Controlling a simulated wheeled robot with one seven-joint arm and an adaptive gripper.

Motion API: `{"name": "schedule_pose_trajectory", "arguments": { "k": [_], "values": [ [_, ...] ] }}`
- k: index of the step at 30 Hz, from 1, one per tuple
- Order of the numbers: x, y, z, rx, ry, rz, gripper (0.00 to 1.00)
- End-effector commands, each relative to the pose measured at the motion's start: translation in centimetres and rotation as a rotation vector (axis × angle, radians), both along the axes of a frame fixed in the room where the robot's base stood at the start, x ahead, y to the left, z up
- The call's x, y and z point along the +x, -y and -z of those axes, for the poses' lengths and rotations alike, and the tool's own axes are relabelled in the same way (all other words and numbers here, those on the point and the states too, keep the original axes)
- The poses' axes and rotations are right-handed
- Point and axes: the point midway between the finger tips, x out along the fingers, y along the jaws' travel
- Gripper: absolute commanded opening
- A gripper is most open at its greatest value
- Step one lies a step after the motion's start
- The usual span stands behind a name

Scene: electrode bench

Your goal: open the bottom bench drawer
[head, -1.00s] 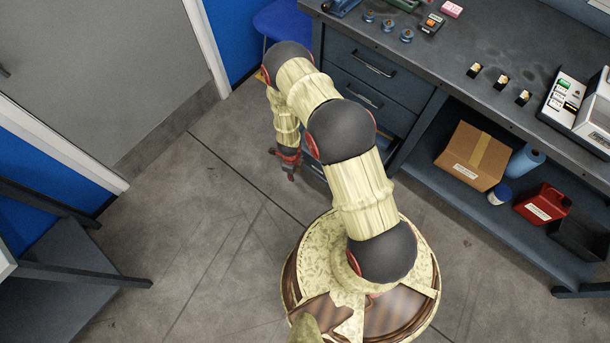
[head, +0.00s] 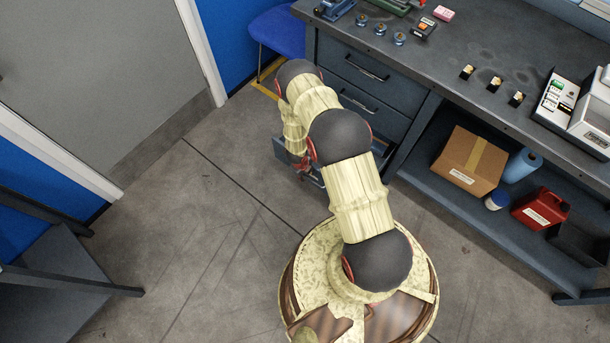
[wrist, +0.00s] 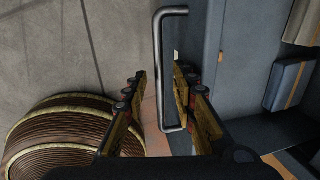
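The bottom bench drawer (head: 281,148) stands partly out from the bench in the head view; my arm hides much of it. Its upright-looking metal bar handle (wrist: 158,70) shows in the wrist view, left of the blue-grey drawer front (wrist: 211,60). My gripper (wrist: 158,75) is open, with one finger on each side of the handle bar. A gap shows between the bar and each finger. In the head view my gripper (head: 301,163) is low at the drawer, mostly hidden by my arm.
Two closed drawers with bar handles, the upper (head: 367,68) and the middle (head: 358,104), sit above. A blue chair (head: 278,30) stands left of the bench. A cardboard box (head: 468,163) and red can (head: 540,207) are on the lower shelf. Floor (head: 220,210) to the left is clear.

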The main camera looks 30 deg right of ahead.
Motion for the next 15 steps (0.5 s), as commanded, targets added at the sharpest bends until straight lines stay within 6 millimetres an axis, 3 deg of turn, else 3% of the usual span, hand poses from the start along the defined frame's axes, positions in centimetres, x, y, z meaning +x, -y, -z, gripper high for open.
{"name": "schedule_pose_trajectory", "arguments": {
  "k": [7,15],
  "values": [
    [0.03,0.0,0.03,0.0,0.001,-0.001,0.27],
    [0.03,-0.02,0.02,0.0,0.0,-0.001,0.12]
  ]
}}
